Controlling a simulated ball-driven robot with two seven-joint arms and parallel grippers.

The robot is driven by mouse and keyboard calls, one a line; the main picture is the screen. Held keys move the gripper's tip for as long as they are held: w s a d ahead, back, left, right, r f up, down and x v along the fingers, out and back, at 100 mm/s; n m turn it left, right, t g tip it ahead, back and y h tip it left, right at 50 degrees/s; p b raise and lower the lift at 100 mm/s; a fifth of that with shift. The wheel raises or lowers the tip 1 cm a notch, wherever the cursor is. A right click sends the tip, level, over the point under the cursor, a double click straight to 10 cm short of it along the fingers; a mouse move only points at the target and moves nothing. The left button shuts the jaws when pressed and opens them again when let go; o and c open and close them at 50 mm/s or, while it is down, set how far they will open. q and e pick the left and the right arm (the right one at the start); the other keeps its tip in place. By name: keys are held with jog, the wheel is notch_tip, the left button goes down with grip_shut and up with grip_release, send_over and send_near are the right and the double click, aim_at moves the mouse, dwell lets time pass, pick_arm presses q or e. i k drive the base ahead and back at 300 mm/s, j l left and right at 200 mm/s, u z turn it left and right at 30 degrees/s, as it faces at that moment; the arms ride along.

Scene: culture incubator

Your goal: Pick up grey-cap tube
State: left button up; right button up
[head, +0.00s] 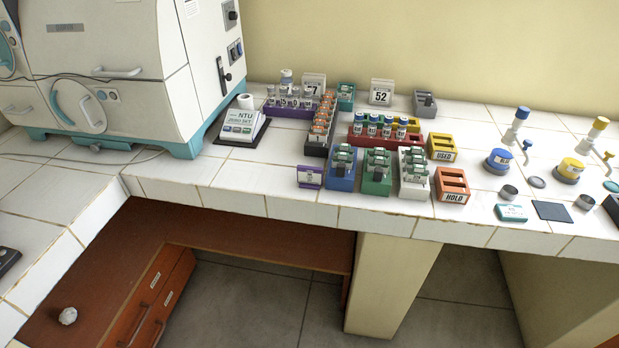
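Several small tubes with pale, greyish caps (295,92) stand upright in a purple rack (279,111) at the back of the white tiled counter. They are small in the head view, and I cannot tell for sure which one is the grey-cap tube. A black rack (317,149) of orange-topped tubes stands just right of the purple one. A red rack (357,138) holds blue-and-white capped tubes (374,120). Neither of my grippers is in view.
Blue, green (376,187) and white racks stand near the counter's front edge, beside orange (452,186) and yellow (441,148) holders. A turbidity meter (241,124) and a large incubator (110,75) are left. Burner-like stands (500,160) are right. Bare tiles lie front left.

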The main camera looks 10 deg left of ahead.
aim_at(308, 92)
jog(key=i+j, duration=0.1)
jog(key=j, duration=0.8)
jog(key=i+j, duration=0.15)
jog(key=j, duration=0.3)
